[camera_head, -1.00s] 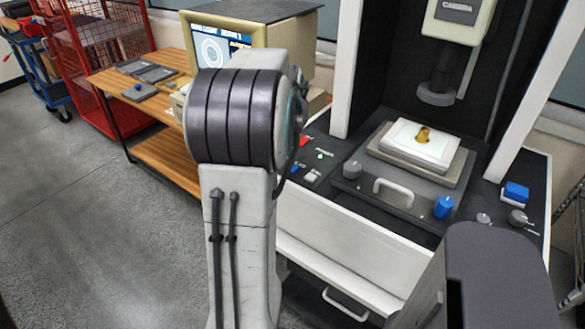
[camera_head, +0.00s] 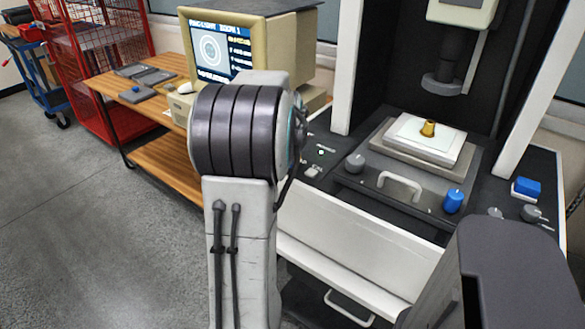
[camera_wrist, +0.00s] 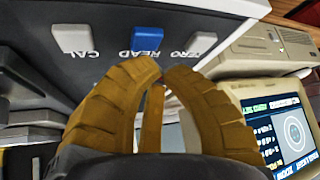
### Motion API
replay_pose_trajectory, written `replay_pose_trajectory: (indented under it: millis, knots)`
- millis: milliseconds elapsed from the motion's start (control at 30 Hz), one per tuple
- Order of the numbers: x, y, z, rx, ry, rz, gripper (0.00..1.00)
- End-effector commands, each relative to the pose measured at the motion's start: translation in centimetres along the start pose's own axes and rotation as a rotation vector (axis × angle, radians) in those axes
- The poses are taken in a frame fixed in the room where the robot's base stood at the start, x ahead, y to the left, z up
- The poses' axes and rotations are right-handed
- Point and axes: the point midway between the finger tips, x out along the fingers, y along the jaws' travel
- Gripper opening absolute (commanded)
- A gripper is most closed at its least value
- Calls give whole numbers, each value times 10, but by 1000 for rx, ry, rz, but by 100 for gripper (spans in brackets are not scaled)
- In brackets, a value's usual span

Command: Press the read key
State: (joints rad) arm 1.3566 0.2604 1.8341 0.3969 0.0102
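The read key is the blue key (camera_wrist: 147,41) in the wrist view, with the word READ printed beside it on the dark panel (camera_wrist: 110,85). It stands between a white key marked CAL (camera_wrist: 74,38) and a pale key marked ZERO (camera_wrist: 203,42). In the head view my arm hides the gripper and the blue key.
A monitor (camera_head: 222,48) stands on the wooden table (camera_head: 160,150) left of the machine. A brass part (camera_head: 428,128) sits on a white plate on the machine's stage, under the probe head (camera_head: 443,85). A blue knob (camera_head: 453,200) and a handle (camera_head: 400,185) are at the front.

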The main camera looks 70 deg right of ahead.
Motion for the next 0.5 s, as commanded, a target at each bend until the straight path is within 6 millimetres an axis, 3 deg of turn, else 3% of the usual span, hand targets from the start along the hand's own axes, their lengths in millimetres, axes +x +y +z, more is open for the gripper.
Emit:
replay_pose_trajectory:
  millis: [233,267,333,500]
  knots:
    - [0,0,0,0,0,0,0]
    - [0,0,0,0,0,0,6]
    - [0,0,0,0,0,0,0]
    - [0,0,0,0,0,0,0]
